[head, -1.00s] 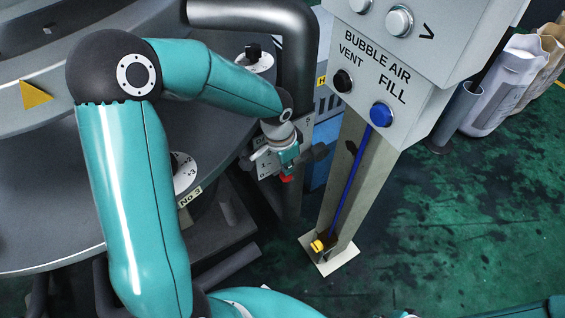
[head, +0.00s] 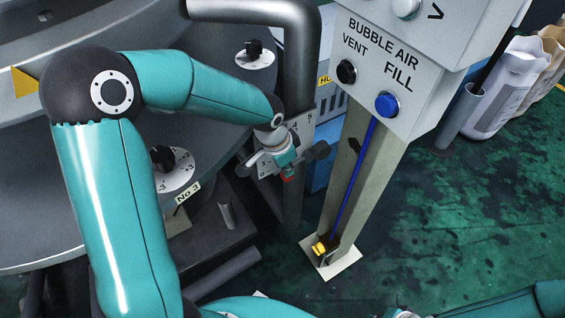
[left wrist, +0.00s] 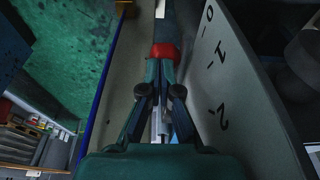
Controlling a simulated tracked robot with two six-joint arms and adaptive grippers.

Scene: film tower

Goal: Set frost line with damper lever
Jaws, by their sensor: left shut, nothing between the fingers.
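The damper lever is a dark bar with a red band (left wrist: 165,51) in the left wrist view, beside a pale scale plate (left wrist: 228,75) marked 0, 1, 2. In the head view the red part (head: 287,179) shows just below my left gripper (head: 286,167). The scale plate (head: 304,128) is partly covered by my gripper there. My left gripper, seen also in the left wrist view (left wrist: 163,72), is shut with nothing held. Its fingertips are at the red band; I cannot tell whether they touch. My right gripper is out of view. I cannot make out a frost line.
A grey post (head: 366,185) with a BUBBLE AIR panel (head: 385,60) stands right of the gripper. Its FILL button (head: 387,104) is blue. A No 3 dial (head: 175,170) lies left, on the round machine. Green floor (head: 460,220) is open at right.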

